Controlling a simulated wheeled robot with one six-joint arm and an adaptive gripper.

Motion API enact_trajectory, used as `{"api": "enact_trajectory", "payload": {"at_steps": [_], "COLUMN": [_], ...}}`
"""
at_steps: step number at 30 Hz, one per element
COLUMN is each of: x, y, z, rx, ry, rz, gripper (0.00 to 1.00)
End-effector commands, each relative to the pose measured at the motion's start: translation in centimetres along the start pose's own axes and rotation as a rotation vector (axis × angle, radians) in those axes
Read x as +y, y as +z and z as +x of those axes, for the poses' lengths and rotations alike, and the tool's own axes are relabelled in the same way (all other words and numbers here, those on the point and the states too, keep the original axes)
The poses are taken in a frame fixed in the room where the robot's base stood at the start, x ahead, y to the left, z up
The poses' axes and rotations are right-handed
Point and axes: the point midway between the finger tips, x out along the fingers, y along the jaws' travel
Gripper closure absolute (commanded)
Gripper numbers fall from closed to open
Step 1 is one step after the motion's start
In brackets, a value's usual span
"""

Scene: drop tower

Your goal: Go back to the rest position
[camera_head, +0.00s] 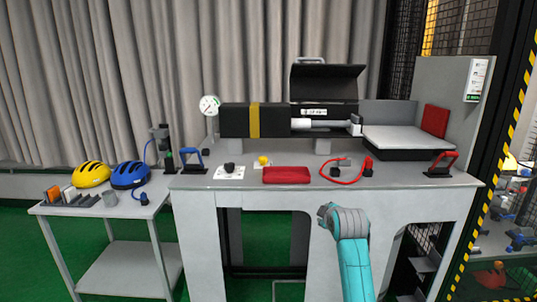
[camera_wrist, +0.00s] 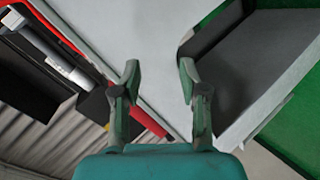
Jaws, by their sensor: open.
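My gripper (camera_wrist: 160,80) is open and empty in the wrist view, with its two fingertips apart and nothing between them but the grey bench surface behind. In the head view my teal arm rises from the bottom, in front of the bench's front face. Its grey wrist end is at the height of the legs' upper part, below the bench top (camera_head: 400,183). The fingers are hard to make out in the head view. My gripper appears clear of the objects on the bench.
The bench carries a black machine with a yellow band (camera_head: 254,120), a red pouch (camera_head: 286,175), a red cable (camera_head: 345,180) and a red handle (camera_head: 442,163). A side table at left holds a yellow helmet (camera_head: 91,174) and a blue helmet (camera_head: 129,175). A striped post (camera_head: 490,200) stands at right.

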Motion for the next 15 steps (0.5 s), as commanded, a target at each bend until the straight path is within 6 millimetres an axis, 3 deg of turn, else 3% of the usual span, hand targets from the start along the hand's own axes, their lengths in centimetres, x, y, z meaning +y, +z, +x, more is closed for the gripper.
{"api": "enact_trajectory", "payload": {"at_steps": [1,3,8,15], "x": [-2.5,-5.1,-11.0,-19.5], "y": [1.4,2.9,6.3,11.1], "z": [0.3,0.3,-0.2,-2.5], "rx": [-0.001,0.002,0.011,0.025], "ry": [-0.002,0.003,0.016,0.034], "rz": [0.020,0.052,0.124,0.230], "gripper": [0.57,0.57,0.57,0.57]}}
